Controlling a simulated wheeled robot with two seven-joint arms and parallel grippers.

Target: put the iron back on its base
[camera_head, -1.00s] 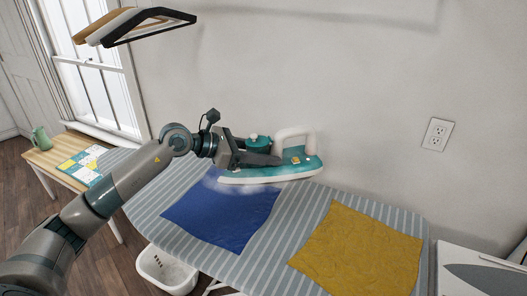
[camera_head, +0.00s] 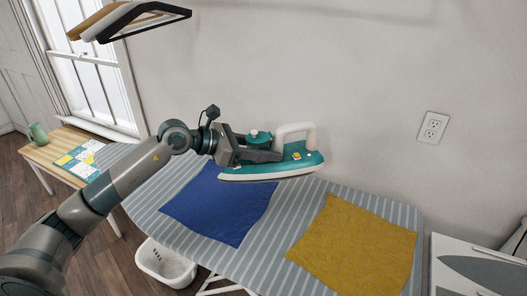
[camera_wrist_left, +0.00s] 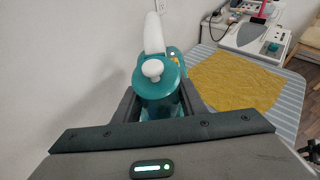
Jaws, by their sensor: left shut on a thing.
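The iron (camera_head: 270,160) has a teal body, a white looped handle and a pale soleplate. It hangs level above the back of the striped ironing board, near the wall. My left gripper (camera_head: 262,155) is shut on the iron's rear part. In the left wrist view, the iron's teal rear with a white knob (camera_wrist_left: 153,70) sits between the fingers (camera_wrist_left: 157,108). A white unit with a grey iron-shaped plate, which looks like the base (camera_head: 484,273), shows at the lower right edge. It also shows in the left wrist view (camera_wrist_left: 248,40). My right gripper is not in view.
A blue cloth (camera_head: 222,205) and a yellow cloth (camera_head: 352,243) lie on the ironing board (camera_head: 275,218). A white basket (camera_head: 165,265) stands on the floor. Hangers (camera_head: 135,20) hang above at left. A small wooden table (camera_head: 50,152) holds a green jug (camera_head: 37,133).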

